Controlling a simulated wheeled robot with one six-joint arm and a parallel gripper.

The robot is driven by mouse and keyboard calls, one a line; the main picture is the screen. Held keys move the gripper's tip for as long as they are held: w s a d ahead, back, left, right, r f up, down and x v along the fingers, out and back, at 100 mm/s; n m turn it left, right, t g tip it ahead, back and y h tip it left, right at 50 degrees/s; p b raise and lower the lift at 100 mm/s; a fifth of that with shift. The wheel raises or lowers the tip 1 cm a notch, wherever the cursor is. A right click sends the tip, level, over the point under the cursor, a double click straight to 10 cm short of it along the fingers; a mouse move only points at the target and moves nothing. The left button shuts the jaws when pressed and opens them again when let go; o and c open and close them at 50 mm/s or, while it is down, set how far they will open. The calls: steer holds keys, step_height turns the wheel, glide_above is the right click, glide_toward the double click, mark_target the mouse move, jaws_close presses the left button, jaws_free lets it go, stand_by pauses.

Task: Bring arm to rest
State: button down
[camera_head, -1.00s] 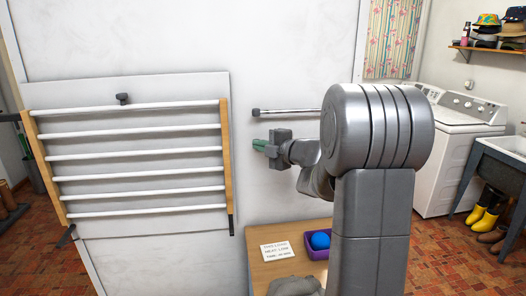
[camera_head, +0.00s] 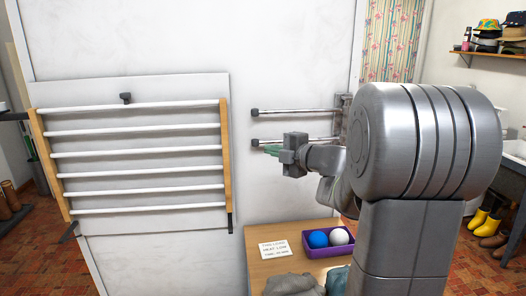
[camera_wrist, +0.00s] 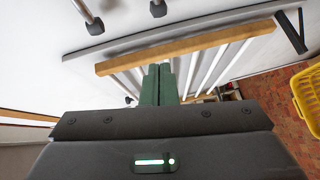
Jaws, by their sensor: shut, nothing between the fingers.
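My gripper (camera_head: 270,150) is in the air in front of the white wall, left of my large grey arm links, with its fingers pointing left. In the wrist view my gripper (camera_wrist: 158,70) shows two green fingers pressed together with nothing between them. The wooden drying rack (camera_head: 140,155) with white bars hangs on the wall to the left. It also shows ahead of the fingers in the wrist view (camera_wrist: 190,46). The gripper looks apart from the rack.
Metal wall rails (camera_head: 300,112) with dark ends are close behind my gripper. Below, a wooden table (camera_head: 262,270) bears a sign (camera_head: 274,249), a purple tray (camera_head: 331,251) with a blue ball (camera_head: 318,239) and a white ball (camera_head: 339,237), and grey cloth (camera_head: 293,285). A yellow basket (camera_wrist: 308,95) is at right.

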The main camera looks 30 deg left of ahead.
steer(key=v, duration=0.3)
steer(key=shift+s+d+r, duration=0.1)
steer(key=shift+s+d, duration=0.1)
steer(key=shift+d, duration=0.15)
